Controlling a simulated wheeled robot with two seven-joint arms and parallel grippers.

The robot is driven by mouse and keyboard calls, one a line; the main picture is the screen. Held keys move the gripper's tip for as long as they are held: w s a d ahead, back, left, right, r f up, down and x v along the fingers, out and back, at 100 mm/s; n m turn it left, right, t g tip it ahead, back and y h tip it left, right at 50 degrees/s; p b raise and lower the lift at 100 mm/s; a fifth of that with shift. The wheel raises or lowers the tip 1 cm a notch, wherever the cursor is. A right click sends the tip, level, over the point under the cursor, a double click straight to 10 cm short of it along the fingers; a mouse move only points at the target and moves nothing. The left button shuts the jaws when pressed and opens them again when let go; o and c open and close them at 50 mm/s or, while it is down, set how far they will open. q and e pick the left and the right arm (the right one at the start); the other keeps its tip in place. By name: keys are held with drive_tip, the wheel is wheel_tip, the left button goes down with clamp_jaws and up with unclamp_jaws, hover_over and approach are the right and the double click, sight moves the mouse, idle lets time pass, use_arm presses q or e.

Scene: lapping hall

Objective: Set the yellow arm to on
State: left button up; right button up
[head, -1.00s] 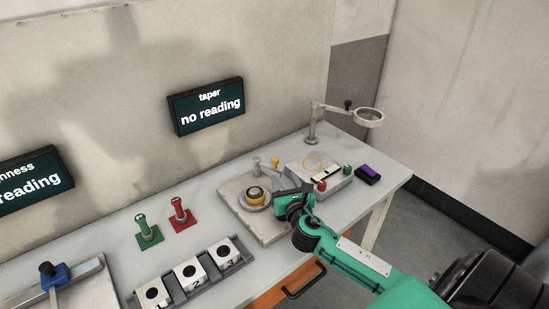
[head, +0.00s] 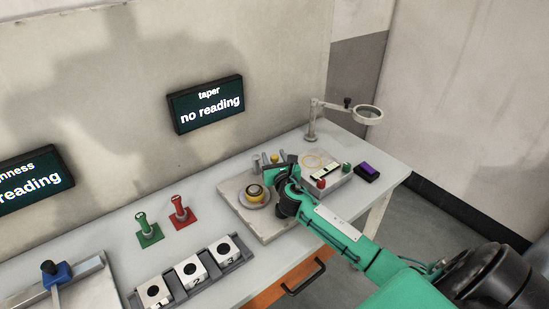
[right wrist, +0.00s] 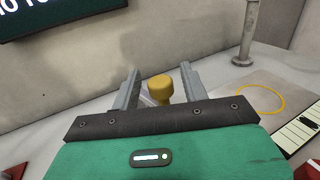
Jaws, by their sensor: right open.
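The yellow arm shows as a yellow knob (head: 275,158) at the back of the pale plate (head: 242,216). In the right wrist view the knob (right wrist: 160,87) stands upright between my fingers, with a gap on both sides. My right gripper (head: 276,164) is open and reaches over the right part of the plate; it also shows in the right wrist view (right wrist: 160,78). The lower part of the yellow arm is mostly hidden behind the gripper. My left gripper is not in view.
A magnifier stand (head: 311,130) is behind. The "taper" display (head: 207,105) reads "no reading".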

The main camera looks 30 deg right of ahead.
clamp_jaws()
